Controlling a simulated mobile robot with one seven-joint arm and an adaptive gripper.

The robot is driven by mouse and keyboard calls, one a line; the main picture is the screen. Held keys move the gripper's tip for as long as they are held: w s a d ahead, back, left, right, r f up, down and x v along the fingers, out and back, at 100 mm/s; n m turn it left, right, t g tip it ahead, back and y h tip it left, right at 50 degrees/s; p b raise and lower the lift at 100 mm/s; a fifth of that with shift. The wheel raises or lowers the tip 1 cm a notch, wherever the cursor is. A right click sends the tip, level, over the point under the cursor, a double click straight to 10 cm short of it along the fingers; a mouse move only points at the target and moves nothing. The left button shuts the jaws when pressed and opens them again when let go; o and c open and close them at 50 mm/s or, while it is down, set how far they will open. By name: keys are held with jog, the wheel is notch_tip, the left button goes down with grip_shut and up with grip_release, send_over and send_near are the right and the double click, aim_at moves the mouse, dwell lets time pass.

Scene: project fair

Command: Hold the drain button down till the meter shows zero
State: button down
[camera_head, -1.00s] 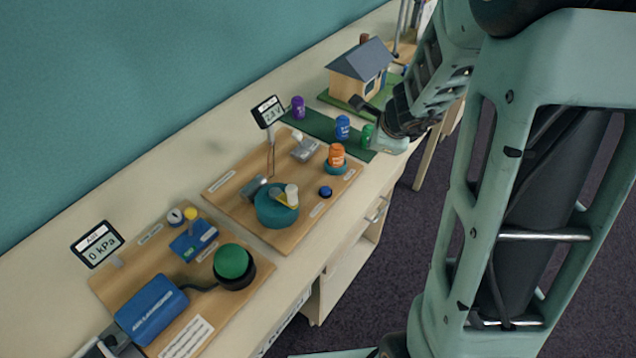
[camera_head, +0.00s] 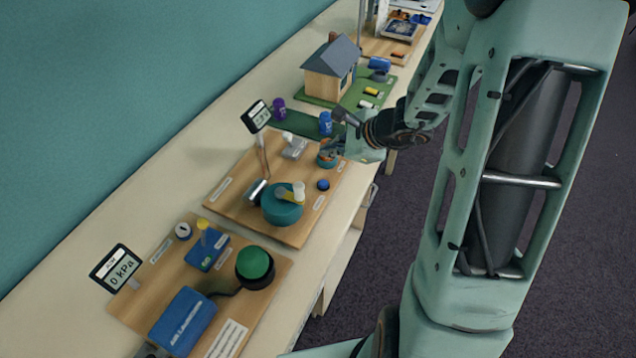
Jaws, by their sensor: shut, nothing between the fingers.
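A small blue button (camera_head: 323,185) sits at the right edge of the middle wooden board (camera_head: 232,207). I take it for the drain button, as its label is too small to read. The tilted meter (camera_head: 256,116) stands on a post at the board's back; its digits are blurred now. My gripper (camera_head: 345,150) is shut and empty, beyond the button and above the board's far right corner. My gripper looks apart from the button. The fingertips are small and hard to make out.
A teal drum with a crank (camera_head: 282,206) stands left of the button. A purple can (camera_head: 279,108) and a blue can (camera_head: 325,123) stand on the green mat. The nearer board has a big green button (camera_head: 255,264) and a 0 kPa meter (camera_head: 117,268). A model house (camera_head: 332,70) stands beyond.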

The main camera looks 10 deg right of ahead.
jog(key=shift+s+a+r, duration=0.1)
jog(key=shift+a+r, duration=0.15)
jog(key=shift+a, duration=0.15)
jog(key=b, duration=0.5)
send_over(325, 184)
notch_tip(325, 184, down, 8)
jog(key=shift+r, duration=0.2)
jog(key=shift+f+b, duration=0.65)
jog(key=shift+b, duration=0.35)
dwell(0.6)
jog(key=shift+f+b, duration=0.4)
jog(key=shift+b, duration=0.3)
jog(key=shift+f+b, duration=0.45)
jog(key=shift+b, duration=0.1)
dwell(0.5)
dwell(2.5)
jog(key=shift+r+p, duration=0.55)
jog(key=shift+r, duration=0.35)
